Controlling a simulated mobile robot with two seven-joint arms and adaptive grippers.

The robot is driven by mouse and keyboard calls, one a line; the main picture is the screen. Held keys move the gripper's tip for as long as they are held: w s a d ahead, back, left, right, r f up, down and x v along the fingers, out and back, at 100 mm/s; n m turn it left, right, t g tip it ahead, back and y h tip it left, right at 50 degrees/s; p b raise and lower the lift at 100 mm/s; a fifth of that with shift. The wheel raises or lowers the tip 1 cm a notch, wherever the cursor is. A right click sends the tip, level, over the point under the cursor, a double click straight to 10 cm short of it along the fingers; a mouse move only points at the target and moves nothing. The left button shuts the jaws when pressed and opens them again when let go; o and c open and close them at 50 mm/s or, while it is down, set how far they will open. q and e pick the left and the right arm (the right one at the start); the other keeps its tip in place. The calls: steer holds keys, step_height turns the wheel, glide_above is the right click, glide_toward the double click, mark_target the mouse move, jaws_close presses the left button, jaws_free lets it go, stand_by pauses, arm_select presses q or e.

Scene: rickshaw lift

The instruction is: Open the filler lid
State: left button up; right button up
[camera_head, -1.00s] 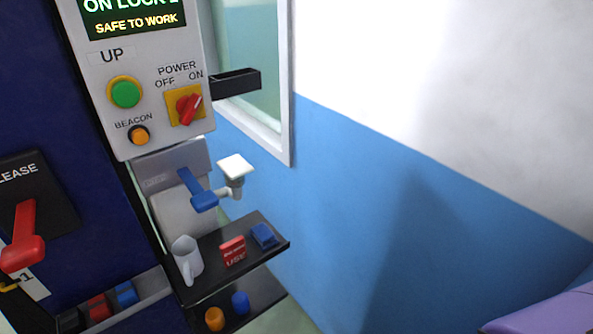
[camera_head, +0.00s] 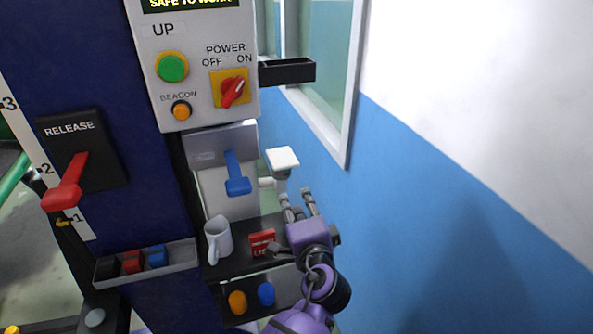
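The filler lid (camera_head: 282,158) is a white square cap. It sits on a short grey filler neck (camera_head: 268,182) that sticks out to the right of the grey tank with the blue lever. The lid looks closed, lying flat on the neck.
A blue lever (camera_head: 236,178) hangs left of the lid. Below, a shelf holds a white mug (camera_head: 218,241) and a red box (camera_head: 262,242) close to my gripper. A black tray (camera_head: 288,71) juts out above. The blue-white wall (camera_head: 430,190) stands right, with free room before it.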

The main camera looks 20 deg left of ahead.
arm_select(q)
steer(key=y, duration=0.2)
glide_toward(285, 168)
steer(key=w+f, duration=0.1)
steer(key=shift+m, duration=0.3)
steer(key=x, duration=0.5)
steer(key=r+p+x, duration=0.1)
steer(key=x, duration=0.2)
steer(key=shift+a, duration=0.2)
steer(key=shift+w+a+f, duration=0.1)
steer(key=shift+w+a, duration=0.05)
jaws_close()
